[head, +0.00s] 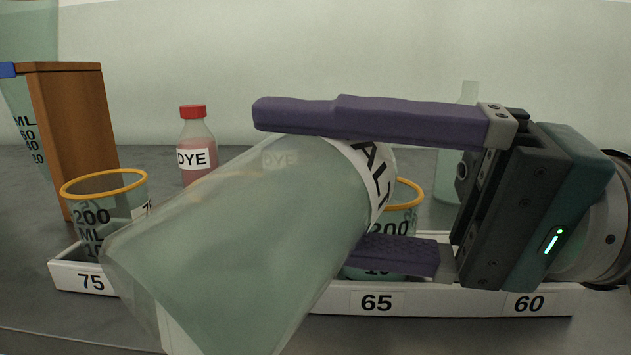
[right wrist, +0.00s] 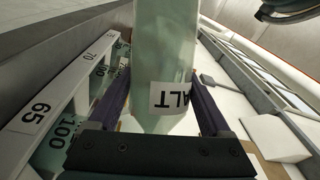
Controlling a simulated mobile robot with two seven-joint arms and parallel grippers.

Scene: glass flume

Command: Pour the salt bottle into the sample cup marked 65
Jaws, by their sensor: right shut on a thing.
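My right gripper (head: 318,182) is shut on the salt bottle (head: 240,235), a large clear bottle with pale contents and a white label. The bottle is strongly tilted, its wide body reaching down and left in the head view. In the right wrist view the salt bottle (right wrist: 165,50) lies between both fingers. The sample cup at 65 (head: 408,192) has an orange rim and stands behind the bottle and lower finger, which hide much of it. The 65 label (head: 377,303) is on the white rack front. I cannot see any pouring. My left gripper is not in view.
An orange-rimmed cup (head: 108,215) stands at 75 in the white rack (head: 450,302). A red-capped dye bottle (head: 196,158) and a wooden block (head: 75,125) stand behind. A clear bottle (head: 447,178) is partly hidden behind my right gripper.

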